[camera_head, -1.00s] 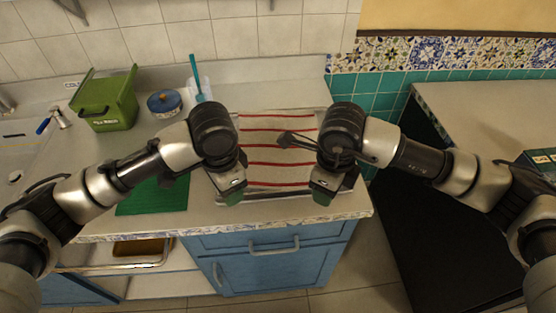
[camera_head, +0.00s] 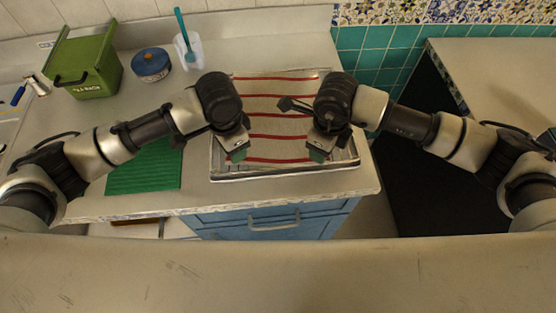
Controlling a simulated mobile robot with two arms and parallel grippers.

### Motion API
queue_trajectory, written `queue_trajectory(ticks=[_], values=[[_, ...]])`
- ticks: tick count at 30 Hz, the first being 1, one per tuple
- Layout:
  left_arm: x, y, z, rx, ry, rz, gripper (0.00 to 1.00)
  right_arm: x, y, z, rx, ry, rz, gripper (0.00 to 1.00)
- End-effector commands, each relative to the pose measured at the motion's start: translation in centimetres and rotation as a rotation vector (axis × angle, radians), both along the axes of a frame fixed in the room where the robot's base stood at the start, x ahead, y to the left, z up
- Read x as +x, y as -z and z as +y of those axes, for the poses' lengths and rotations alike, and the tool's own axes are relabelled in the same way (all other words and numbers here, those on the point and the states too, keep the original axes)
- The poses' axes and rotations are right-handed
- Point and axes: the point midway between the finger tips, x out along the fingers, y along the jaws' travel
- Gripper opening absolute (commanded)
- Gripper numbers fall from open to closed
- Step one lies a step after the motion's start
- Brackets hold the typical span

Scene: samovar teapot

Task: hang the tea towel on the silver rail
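The tea towel (camera_head: 275,123), white with red stripes, lies spread over a metal tray or rack (camera_head: 290,173) on the counter. My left gripper (camera_head: 236,156) is at its front left, and my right gripper (camera_head: 319,153) is at its front right. I cannot tell whether either is shut on the cloth. A silver bar handle (camera_head: 273,223) shows on the blue drawer front below the counter; I cannot tell if it is the silver rail.
A green box (camera_head: 88,68), a blue lidded pot (camera_head: 150,65) and a white cup (camera_head: 188,52) with a teal utensil stand at the back left. A green mat (camera_head: 146,168) lies left of the tray. A pale scratched surface of unclear nature (camera_head: 290,277) fills the bottom.

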Motion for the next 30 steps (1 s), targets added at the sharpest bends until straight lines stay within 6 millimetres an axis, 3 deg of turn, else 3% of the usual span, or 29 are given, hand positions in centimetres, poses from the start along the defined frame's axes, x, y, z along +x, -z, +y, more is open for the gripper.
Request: queue_trajectory(ticks=[26, 30], values=[[-0.04, 0.93, -0.02, -0.001, 0.001, 0.001, 0.49, -0.03, 0.86, -0.01, -0.001, -0.001, 0.001, 0.49], [-0.04, 0.95, -0.01, 0.000, 0.000, 0.001, 0.40, -0.03, 0.89, -0.01, -0.001, -0.001, 0.001, 0.40]])
